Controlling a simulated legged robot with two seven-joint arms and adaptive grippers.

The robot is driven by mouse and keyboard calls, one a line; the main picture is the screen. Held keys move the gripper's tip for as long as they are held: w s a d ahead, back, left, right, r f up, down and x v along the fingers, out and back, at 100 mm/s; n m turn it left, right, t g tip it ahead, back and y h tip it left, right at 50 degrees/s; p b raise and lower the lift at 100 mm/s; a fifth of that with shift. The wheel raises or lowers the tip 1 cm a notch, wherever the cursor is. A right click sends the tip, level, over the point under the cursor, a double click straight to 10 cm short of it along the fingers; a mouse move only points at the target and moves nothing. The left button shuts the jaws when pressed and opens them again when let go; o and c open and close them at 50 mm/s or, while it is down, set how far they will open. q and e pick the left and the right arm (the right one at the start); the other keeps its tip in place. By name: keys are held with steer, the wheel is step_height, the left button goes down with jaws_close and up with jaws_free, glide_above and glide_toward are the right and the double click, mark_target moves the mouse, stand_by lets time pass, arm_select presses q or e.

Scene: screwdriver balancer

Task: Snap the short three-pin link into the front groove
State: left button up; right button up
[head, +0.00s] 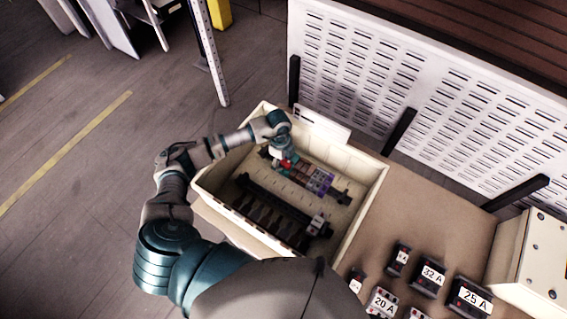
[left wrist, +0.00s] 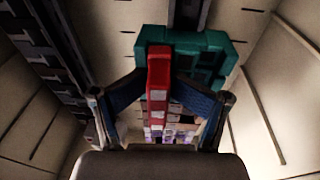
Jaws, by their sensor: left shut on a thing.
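My left gripper (head: 282,155) reaches down into the cream box (head: 369,197), over the left end of a row of coloured terminal blocks (head: 318,180) on a dark rail. In the left wrist view my left gripper (left wrist: 163,98) has its two blue fingers closed on a red link (left wrist: 158,72). A bit of the red link also shows below the gripper in the head view (head: 286,163). Teal blocks (left wrist: 205,52) lie right beside and behind the link. The groove and the link's pins are hidden, so I cannot tell whether the link is seated. My right gripper is out of view.
A second dark rail (head: 270,202) runs along the near side of the box, with a labelled block (head: 317,225) at its right end. Several labelled breakers (head: 430,277) stand on the table right of the box. A white slotted panel (head: 400,85) rises behind.

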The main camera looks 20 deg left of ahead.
arm_select(q)
steer(key=o, duration=1.2)
steer(key=shift+a+f, duration=0.15)
steer(key=shift+f, duration=0.05)
steer(key=shift+c, duration=0.2)
steer(key=shift+o, duration=1.3)
steer(key=shift+w, duration=0.1)
steer(key=shift+a+r, duration=0.1)
steer(key=shift+r, duration=0.3)
step_height(320, 180, up, 11)
steer(key=w+a, duration=0.1)
steer(key=shift+a, duration=0.25)
steer(key=shift+w, duration=0.1)
